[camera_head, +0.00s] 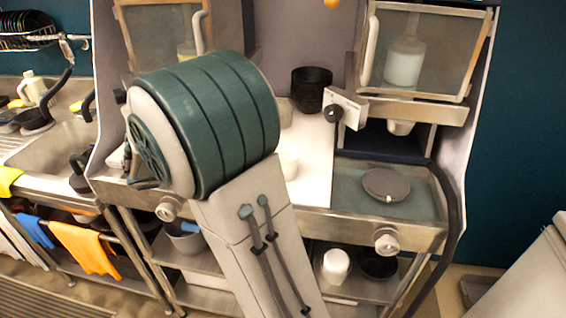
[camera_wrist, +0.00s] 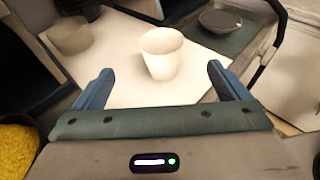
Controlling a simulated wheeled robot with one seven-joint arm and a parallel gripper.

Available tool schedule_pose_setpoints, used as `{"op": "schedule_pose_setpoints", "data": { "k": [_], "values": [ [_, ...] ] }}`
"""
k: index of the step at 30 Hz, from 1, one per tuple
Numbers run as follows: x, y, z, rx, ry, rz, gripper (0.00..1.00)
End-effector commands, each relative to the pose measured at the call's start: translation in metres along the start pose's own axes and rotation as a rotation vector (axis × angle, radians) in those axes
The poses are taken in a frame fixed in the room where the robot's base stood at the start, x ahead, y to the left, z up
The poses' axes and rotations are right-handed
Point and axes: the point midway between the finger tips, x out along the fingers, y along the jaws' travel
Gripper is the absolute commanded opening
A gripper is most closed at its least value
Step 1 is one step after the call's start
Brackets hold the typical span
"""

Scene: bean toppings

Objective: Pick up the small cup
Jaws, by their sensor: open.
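A small white cup (camera_wrist: 161,56) stands upright on a white board (camera_wrist: 118,88) in the wrist view, ahead of my gripper and between the lines of its fingers. In the head view only part of the cup (camera_head: 288,162) shows, beside my arm, which hides the rest. My gripper (camera_wrist: 154,82) is open and empty, with its two blue fingers spread apart. The fingertips are short of the cup and do not appear to touch it. In the head view the gripper is hidden behind my arm.
A beige cup (camera_wrist: 70,36) stands left of the small cup. Dark stacked bowls (camera_head: 311,88) stand at the back. A dark round dish (camera_head: 386,184) lies in the tray at right. A dispenser (camera_head: 403,62) overhangs the right side. Yellow contents (camera_wrist: 18,150) show at the wrist view's lower left.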

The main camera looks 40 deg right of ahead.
Motion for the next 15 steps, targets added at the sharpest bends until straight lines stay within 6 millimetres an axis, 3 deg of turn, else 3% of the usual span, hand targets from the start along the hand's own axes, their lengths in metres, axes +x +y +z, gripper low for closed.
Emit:
{"op": "schedule_pose_setpoints", "data": {
  "k": [9,15],
  "values": [
    [0.06,-0.001,0.0,-0.002,-0.001,-0.005,0.94],
    [0.079,-0.001,-0.001,0.0,0.002,-0.002,0.94]
  ]
}}
